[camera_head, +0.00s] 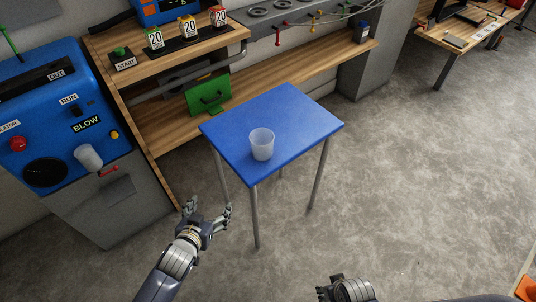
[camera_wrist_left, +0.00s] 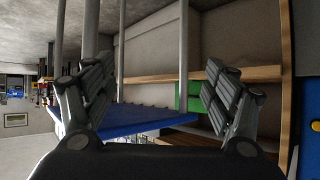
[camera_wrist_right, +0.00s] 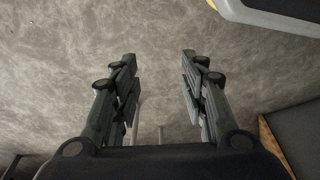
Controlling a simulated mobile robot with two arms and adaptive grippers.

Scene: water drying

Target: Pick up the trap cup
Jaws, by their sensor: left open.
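A translucent whitish cup (camera_head: 262,144) stands upright on the small blue table (camera_head: 290,105), near the middle of its top. A second pale cup-like part (camera_head: 88,157) sits on the front of the blue machine at the left; I cannot tell which of the two is the trap cup. My left gripper (camera_head: 208,212) is open and empty, left of the table and apart from both cups. The left wrist view shows its spread fingers (camera_wrist_left: 160,85) with the table beyond. My right gripper (camera_wrist_right: 158,80) is open and empty over the floor, and no cup shows in its view.
The blue machine (camera_head: 60,100) with BLOW and RUN labels stands at the left. Thin metal legs (camera_head: 254,215) carry the table.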

